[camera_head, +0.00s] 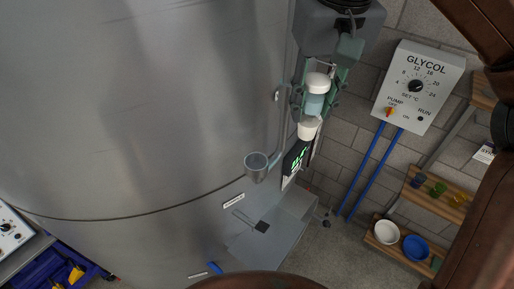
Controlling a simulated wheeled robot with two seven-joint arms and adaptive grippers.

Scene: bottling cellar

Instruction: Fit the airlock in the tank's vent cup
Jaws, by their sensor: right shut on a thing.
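The airlock (314,104) has a white cap, a pale blue clear body and a white lower end. My right gripper (317,98) is shut on it, with green-grey fingers on both sides, and holds it roughly upright. The vent cup (256,162) is a small grey open cup on a bent pipe at the side of the big steel tank (140,90). The airlock is apart from the cup, to its right and higher in the picture. The inside of the cup looks empty. My left gripper is not in view.
A display with green digits (297,158) sits just below the airlock in the picture. A glycol control box (418,88) with blue pipes (373,172) is on the block wall. Wooden shelves at right hold small cups and a white bowl (387,232) and blue bowl (416,248).

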